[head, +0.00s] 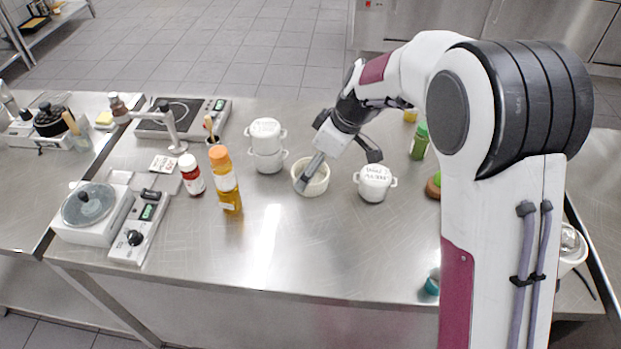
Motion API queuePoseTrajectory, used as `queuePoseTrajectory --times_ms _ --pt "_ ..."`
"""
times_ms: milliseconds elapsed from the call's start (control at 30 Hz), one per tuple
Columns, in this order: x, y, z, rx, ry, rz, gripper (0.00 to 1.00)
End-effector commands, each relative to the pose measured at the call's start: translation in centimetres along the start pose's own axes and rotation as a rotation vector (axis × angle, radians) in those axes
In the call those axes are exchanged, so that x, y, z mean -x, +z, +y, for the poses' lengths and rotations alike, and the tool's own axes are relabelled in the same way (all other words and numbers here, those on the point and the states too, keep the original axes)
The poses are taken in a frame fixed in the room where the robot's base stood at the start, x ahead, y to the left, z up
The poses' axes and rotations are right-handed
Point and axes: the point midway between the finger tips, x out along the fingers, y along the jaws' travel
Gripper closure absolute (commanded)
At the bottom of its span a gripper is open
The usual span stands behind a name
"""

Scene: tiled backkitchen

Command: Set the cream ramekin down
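The cream ramekin (321,184) is a round, open, pale bowl near the middle of the steel worktop in the head view. It looks upright. My gripper (303,187) reaches down from the upper right, and its grey fingers cross the ramekin's opening to its near left wall. The fingers show as one narrow strip, close together, and appear shut on that wall. The far finger is not clearly visible. I cannot tell whether the ramekin's base touches the worktop (310,235) or hangs slightly above it.
Stacked white lidded pots (267,158) stand left of the ramekin, and another lidded pot (374,184) stands close on its right. An orange-capped bottle (227,185) and a red bottle (191,175) are farther left. A green-capped jar (419,142) is right. The worktop in front is clear.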

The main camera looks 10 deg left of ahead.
Motion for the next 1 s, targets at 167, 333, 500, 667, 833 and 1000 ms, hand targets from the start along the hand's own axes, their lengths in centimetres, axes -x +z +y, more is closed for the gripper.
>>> queuePoseTrajectory --times_ms 167,333,500,667,833,1000 --pt "-2.1 0.3 -0.2 -0.002 -0.003 -0.002 0.2" --pt "-3.3 0.2 -0.2 -0.001 -0.001 -0.001 0.2" --pt "-3.4 0.2 -0.2 0.0 0.0 0.0 0.2" --pt "-3.4 0.2 -0.2 -0.001 0.0 0.0 0.2" --pt "-3.4 0.2 -0.2 -0.001 0.0 0.0 0.2" --pt "-3.4 0.2 -0.2 -0.001 0.0 0.0 0.51"
